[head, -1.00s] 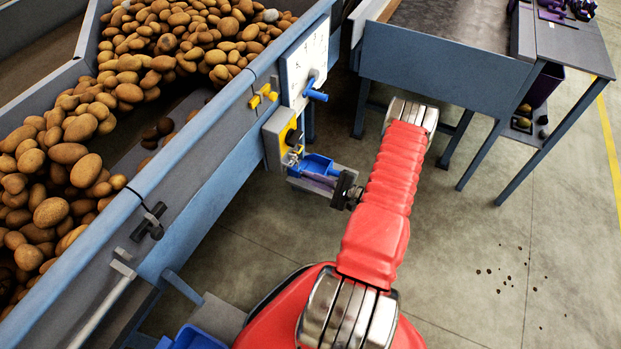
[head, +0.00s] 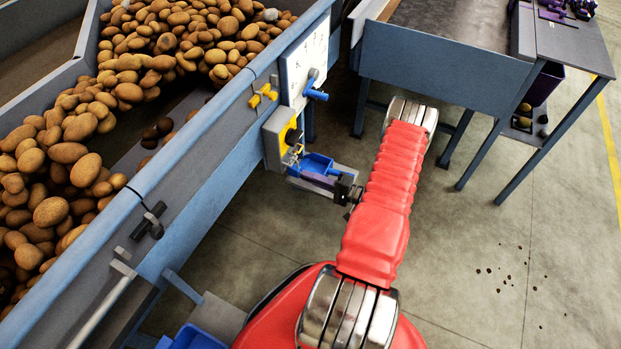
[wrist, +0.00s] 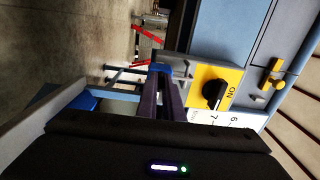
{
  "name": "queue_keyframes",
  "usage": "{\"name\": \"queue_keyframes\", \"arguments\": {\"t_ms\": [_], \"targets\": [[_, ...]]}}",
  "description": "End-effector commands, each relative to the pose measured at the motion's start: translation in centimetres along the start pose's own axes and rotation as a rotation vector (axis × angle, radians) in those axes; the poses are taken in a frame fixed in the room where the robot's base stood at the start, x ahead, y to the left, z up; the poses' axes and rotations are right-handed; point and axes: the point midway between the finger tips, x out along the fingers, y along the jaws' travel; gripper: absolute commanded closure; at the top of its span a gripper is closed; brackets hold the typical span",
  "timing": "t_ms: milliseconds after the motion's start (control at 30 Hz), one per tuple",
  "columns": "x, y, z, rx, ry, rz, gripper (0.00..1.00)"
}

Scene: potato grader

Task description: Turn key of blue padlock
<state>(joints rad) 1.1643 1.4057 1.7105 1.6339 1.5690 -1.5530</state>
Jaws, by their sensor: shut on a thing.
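The blue padlock (wrist: 160,68) shows as a small blue patch at my fingertips in the wrist view, beside the yellow switch plate (wrist: 226,76). My gripper (wrist: 161,80) is shut, its two dark fingers close together at the padlock. The key itself is hidden between the fingertips, so its angle cannot be read. In the head view my gripper (head: 304,177) reaches left from the red arm to just below the yellow plate (head: 284,137). The padlock is hard to pick out there against a blue tray.
A black rotary switch (wrist: 213,94) marked ON stands close by. A yellow handle (head: 263,95) and a blue handle (head: 316,94) stick out above. Potatoes fill the grader at left.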

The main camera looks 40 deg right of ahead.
Motion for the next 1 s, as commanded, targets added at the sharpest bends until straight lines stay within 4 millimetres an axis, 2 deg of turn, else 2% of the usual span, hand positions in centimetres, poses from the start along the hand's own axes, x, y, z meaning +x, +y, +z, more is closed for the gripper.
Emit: {"name": "queue_keyframes", "arguments": {"t_ms": [400,433,667,1000], "targets": [[0.06,0.12,0.18,-0.006,-0.003,0.002,1.00],[0.06,0.12,0.18,-0.006,-0.003,0.002,0.92],[0.04,0.07,0.10,-0.007,-0.002,0.001,0.76],[-0.20,0.03,0.02,-0.007,0.000,0.001,0.74]]}}
